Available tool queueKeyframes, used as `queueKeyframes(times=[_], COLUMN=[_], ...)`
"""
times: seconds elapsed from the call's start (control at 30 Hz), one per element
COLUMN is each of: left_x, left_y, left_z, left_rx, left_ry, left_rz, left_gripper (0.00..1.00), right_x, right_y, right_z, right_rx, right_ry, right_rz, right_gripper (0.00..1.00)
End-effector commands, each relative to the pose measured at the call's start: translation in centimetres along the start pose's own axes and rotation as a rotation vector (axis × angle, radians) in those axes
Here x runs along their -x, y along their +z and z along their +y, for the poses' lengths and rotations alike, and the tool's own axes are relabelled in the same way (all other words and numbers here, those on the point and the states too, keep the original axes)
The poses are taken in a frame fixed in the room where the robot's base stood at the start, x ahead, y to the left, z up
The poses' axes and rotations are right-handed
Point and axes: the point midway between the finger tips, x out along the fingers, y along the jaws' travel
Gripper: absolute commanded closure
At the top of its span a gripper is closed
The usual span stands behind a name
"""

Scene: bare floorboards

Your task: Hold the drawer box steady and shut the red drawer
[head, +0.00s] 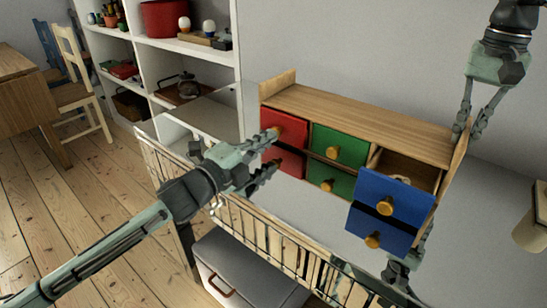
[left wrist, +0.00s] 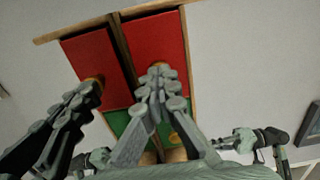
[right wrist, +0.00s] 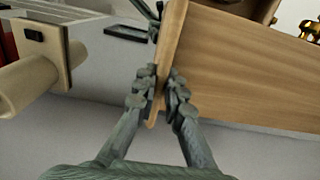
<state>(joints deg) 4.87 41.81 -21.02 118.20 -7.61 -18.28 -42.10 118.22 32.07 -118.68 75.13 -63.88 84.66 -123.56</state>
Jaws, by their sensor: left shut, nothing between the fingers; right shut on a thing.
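The wooden drawer box (head: 365,112) stands on a glossy surface that mirrors its front. The red drawer (head: 288,129) is at its left end and looks flush or nearly flush; it also shows in the left wrist view (left wrist: 158,37). My left gripper (head: 272,136) is shut and empty, its fingertips at the red drawer's knob and partly covering it. I cannot tell whether they touch. My right gripper (head: 466,122) is shut on the box's right end panel (head: 457,158), which shows between its fingers in the right wrist view (right wrist: 167,80).
The green drawer (head: 340,146) in the middle looks closed. The blue drawer (head: 398,194) is pulled out at the right, with something pale inside. A beige cylindrical object (head: 533,222) stands at the far right. A white shelf unit (head: 190,45) is behind at the left.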

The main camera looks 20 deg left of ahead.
Motion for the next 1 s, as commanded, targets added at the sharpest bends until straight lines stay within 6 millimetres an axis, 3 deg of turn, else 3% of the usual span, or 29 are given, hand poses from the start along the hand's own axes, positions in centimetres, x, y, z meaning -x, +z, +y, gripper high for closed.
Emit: queueKeyframes(times=[0.17, 0.57, 0.77, 1.0], left_x=[-1.1, -0.8, 1.7, 6.5], left_y=[0.0, -0.1, -0.1, -0.1], left_z=[0.0, 0.1, 0.2, 0.2], left_rx=[-0.001, 0.000, -0.001, 0.000], left_ry=[0.000, 0.001, 0.004, 0.006], left_rz=[0.001, 0.001, 0.000, 0.000], left_gripper=[1.00, 1.00, 1.00, 1.00], right_x=[0.1, 0.1, 0.1, 0.1], right_y=[0.1, 0.1, 0.1, 0.1], right_z=[-0.1, -0.2, -0.2, -0.2], right_rx=[0.003, 0.005, 0.005, 0.005], right_ry=[-0.002, -0.003, -0.003, -0.003], right_rz=[0.000, -0.001, -0.001, -0.001], right_gripper=[1.00, 1.00, 1.00, 1.00])
